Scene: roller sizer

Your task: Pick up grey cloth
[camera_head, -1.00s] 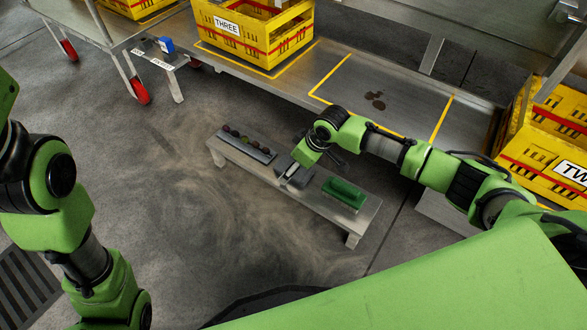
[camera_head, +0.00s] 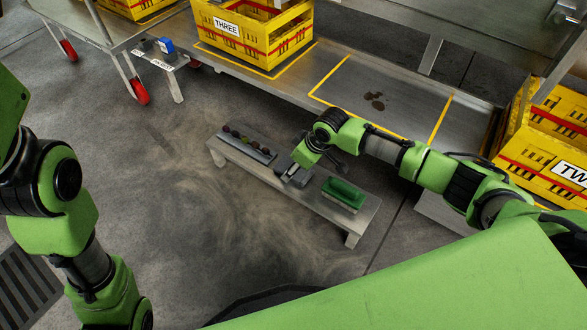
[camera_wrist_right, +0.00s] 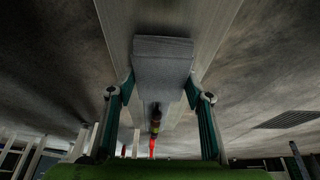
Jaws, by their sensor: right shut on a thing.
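The grey cloth (camera_head: 284,165) is a folded grey block on the low metal bench (camera_head: 320,203), between a dark tray and a green brush. In the right wrist view the cloth (camera_wrist_right: 162,62) sits between the two fingers, which touch its sides. My right gripper (camera_head: 291,178) reaches down over the bench and is shut on the cloth. The wrist view also shows this gripper (camera_wrist_right: 160,88). In the head view the gripper partly hides the cloth, and I cannot tell whether it is lifted off the bench. My left gripper is out of view; only my left arm shows.
The dark tray (camera_head: 262,157) with several small round items lies left of the cloth. The green brush (camera_head: 344,190) lies right of it. Yellow crates (camera_head: 262,45) stand on the metal platform behind. The floor (camera_head: 200,220) in front of the bench is clear.

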